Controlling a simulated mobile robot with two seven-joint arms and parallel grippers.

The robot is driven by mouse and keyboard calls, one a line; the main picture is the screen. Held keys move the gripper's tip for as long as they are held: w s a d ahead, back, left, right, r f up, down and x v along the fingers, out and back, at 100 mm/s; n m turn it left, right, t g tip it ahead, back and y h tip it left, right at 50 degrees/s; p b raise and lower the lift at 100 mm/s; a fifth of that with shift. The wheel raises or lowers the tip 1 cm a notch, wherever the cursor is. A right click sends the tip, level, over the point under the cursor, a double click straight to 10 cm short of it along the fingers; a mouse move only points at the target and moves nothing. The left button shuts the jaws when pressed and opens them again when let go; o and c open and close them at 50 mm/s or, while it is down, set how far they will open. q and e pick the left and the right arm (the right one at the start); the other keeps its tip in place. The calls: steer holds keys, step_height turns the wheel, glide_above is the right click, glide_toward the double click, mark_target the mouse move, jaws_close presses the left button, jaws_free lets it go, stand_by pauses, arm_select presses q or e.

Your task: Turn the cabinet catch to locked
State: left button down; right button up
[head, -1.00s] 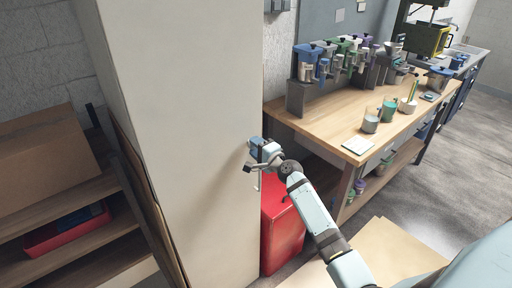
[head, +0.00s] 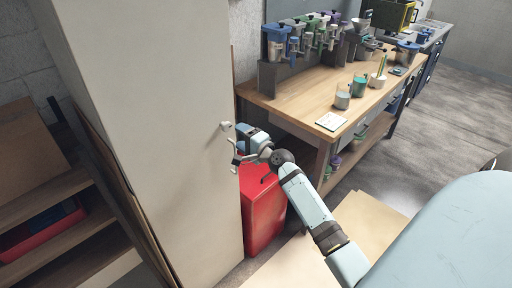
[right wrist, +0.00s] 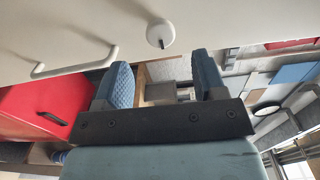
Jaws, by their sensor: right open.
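The tall cream cabinet (head: 150,120) fills the left middle of the head view. Its catch (head: 226,125) is a small round white knob near the right edge of the door. In the right wrist view the catch (right wrist: 160,34) shows a small dark mark and lies just beyond the fingertips, roughly between them. A pale bar handle (right wrist: 75,64) is beside it on the door. My right gripper (head: 241,146) is close to the door, just below and right of the catch. Its blue pads show in the right wrist view (right wrist: 162,75), apart with nothing held. My left gripper is out of view.
A red cabinet (head: 262,205) stands below my right gripper. A wooden workbench (head: 300,110) with bottles and cups is behind to the right. An open shelf (head: 50,225) is at the left. Grey floor (head: 440,115) is clear at the far right.

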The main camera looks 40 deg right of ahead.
steer(key=s+b, duration=0.1)
steer(key=s, duration=0.6)
steer(key=shift+s+d, duration=0.3)
steer(key=shift+f, duration=0.1)
steer(key=s+a+f+n+g+y, duration=0.2)
steer(key=s+a+f+n+g, duration=0.5)
steer(key=s+a+f+n, duration=1.3)
steer(key=s+a+f, duration=0.1)
steer(key=s+a, duration=0.2)
steer(key=a, duration=0.1)
steer(key=shift+s+a+f, duration=0.25)
steer(key=shift+a, duration=0.05)
